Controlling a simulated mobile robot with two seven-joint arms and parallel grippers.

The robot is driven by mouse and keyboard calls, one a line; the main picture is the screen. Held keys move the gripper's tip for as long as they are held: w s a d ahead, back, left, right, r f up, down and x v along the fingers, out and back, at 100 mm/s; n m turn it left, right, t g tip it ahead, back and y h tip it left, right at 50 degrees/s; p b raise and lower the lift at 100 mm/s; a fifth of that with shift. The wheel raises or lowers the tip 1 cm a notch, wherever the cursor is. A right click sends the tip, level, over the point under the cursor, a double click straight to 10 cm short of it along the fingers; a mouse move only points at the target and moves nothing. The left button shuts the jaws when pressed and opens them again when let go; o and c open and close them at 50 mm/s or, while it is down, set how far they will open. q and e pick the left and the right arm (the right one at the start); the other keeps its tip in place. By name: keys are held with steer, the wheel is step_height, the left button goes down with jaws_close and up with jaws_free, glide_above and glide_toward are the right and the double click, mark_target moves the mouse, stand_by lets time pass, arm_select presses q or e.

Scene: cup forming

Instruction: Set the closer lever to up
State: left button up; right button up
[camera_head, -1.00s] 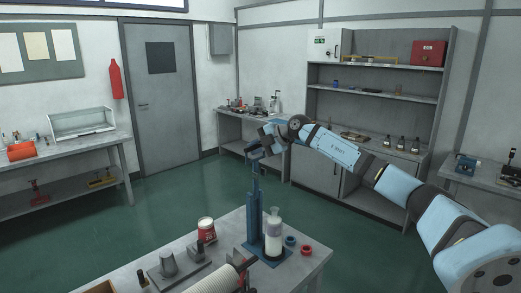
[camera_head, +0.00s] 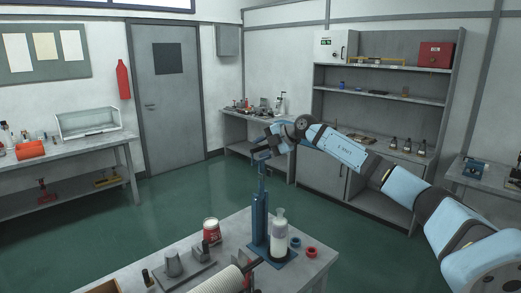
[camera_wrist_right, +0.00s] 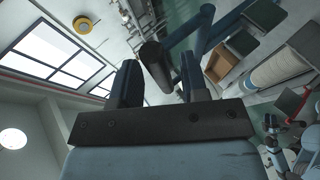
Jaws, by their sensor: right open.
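The closer is a blue post (camera_head: 259,215) on a flat blue base at the table's right end. Its lever (camera_head: 261,155) shows as a short dark bar at the top of the post, close below my right gripper (camera_head: 270,139). In the right wrist view the dark round lever grip (camera_wrist_right: 156,62) lies in front of the gap between the two fingers of my right gripper (camera_wrist_right: 161,75). The fingers are apart and do not close on it; whether one touches it I cannot tell. A white-filled bottle (camera_head: 279,238) stands on the closer's base. My left gripper is not in view.
On the table, a red-and-white can (camera_head: 212,231) stands left of the closer and two red rings (camera_head: 311,252) lie to its right. Grey metal blocks (camera_head: 173,263) and a ribbed white roll (camera_head: 217,280) are nearer. The floor behind the table is clear.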

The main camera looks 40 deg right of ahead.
steer(key=b+v, duration=0.3)
steer(key=v, duration=1)
steer(key=shift+b, duration=0.4)
steer(key=shift+w, duration=0.15)
